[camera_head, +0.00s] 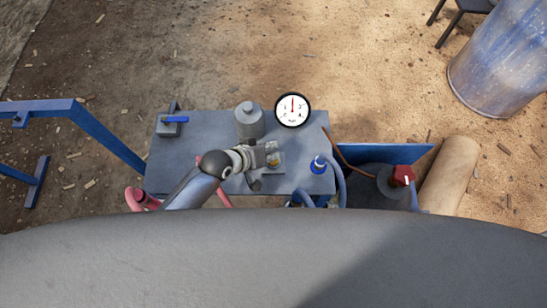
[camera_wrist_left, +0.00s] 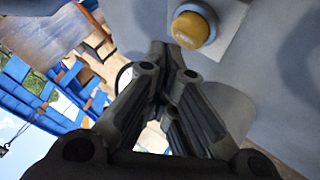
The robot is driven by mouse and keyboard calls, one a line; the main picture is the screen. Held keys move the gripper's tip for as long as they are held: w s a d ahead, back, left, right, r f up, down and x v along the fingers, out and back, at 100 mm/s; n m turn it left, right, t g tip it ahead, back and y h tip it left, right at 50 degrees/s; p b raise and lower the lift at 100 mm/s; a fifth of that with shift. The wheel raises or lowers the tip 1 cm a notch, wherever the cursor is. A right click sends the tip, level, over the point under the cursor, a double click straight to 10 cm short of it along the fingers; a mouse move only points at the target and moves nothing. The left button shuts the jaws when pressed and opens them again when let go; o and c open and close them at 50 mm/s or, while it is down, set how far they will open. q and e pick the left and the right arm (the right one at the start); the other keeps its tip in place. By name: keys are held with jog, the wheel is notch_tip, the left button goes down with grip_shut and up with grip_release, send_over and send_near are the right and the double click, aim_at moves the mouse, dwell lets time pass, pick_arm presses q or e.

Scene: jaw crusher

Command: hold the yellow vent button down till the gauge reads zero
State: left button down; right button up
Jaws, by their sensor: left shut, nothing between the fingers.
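The yellow vent button (camera_head: 273,160) sits on a small pale block on the grey bench, partly covered by my gripper in the head view. It shows clearly as a round yellow cap (camera_wrist_left: 190,28) in the left wrist view. My left gripper (camera_head: 271,147) is shut and empty right beside the button. In the wrist view its fingertips (camera_wrist_left: 174,52) lie just below the cap in the picture; I cannot tell whether they touch it. The round white gauge (camera_head: 293,111) stands at the bench's back edge, its red needle pointing about straight up. Its numerals are too small to read.
The grey bench (camera_head: 210,125) also carries a grey cylinder (camera_head: 249,121), a blue-handled valve (camera_head: 173,120) and a blue fitting (camera_head: 318,164) with a hose. A red part (camera_head: 402,176) is at the right. Blue frame bars (camera_head: 110,138) stand at the left.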

pick_arm(q)
jog(key=shift+f, duration=0.4)
jog(key=shift+f+b, duration=0.35)
jog(key=shift+f, duration=0.25)
dwell(1.9)
jog(key=shift+r, duration=0.1)
dwell(1.5)
jog(key=shift+r+p, duration=0.95)
jog(key=shift+p, duration=0.25)
notch_tip(320, 180, up, 5)
jog(key=p, duration=0.5)
jog(key=shift+r, duration=0.1)
